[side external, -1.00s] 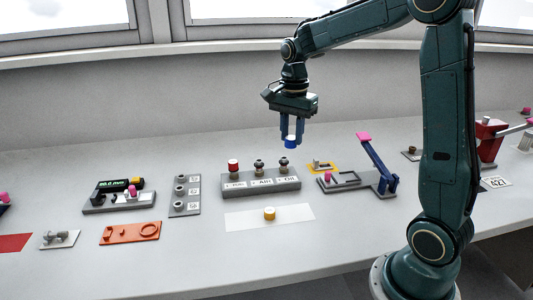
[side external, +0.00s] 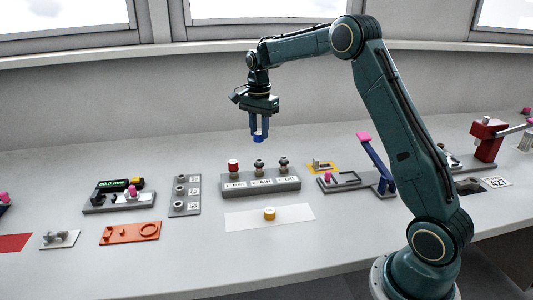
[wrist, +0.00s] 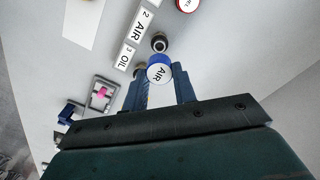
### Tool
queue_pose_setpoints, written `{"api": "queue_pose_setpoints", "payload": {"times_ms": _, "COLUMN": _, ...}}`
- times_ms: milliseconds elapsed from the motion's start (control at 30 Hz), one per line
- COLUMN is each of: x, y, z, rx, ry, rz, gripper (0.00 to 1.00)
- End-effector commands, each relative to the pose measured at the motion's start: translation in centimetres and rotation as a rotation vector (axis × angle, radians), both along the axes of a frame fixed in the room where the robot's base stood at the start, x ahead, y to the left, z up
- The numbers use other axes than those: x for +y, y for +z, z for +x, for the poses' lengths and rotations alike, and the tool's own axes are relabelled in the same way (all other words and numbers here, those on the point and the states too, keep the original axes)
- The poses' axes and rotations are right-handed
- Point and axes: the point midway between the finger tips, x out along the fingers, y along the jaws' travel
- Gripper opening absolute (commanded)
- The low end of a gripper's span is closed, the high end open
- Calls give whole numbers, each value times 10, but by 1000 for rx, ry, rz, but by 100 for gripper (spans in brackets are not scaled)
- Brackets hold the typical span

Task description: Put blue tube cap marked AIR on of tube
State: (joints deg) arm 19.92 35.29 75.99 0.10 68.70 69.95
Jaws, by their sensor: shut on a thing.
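My gripper (side external: 259,133) is shut on the blue cap (side external: 258,139), held level in the air. In the wrist view the cap (wrist: 159,70) shows its white top marked AIR between the fingers. The AIR tube (side external: 259,167) is the middle one on the grey block (side external: 288,185) and has an open dark top. In the side view the cap hangs above this tube with a clear gap. In the wrist view the open tube end (wrist: 159,43) shows just beyond the cap, not covered by it.
A red cap (side external: 233,165) sits on the left tube. The OIL tube (side external: 283,167) on the right is uncapped. A yellow cap (side external: 269,214) stands on a white sheet (side external: 295,216) in front. A blue lever with a pink knob (side external: 364,138) rises to the right.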

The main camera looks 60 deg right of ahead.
Motion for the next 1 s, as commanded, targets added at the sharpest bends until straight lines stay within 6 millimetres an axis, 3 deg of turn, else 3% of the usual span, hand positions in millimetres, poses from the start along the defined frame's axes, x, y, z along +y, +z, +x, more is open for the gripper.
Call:
{"api": "queue_pose_setpoints", "payload": {"times_ms": 367, "x": 0, "y": -6, "z": 0, "rx": 1, "ry": 0, "rz": 1, "gripper": 6}}
{"api": "queue_pose_setpoints", "payload": {"times_ms": 1000, "x": 0, "y": -50, "z": 0, "rx": 2, "ry": 0, "rz": 1, "gripper": 6}}
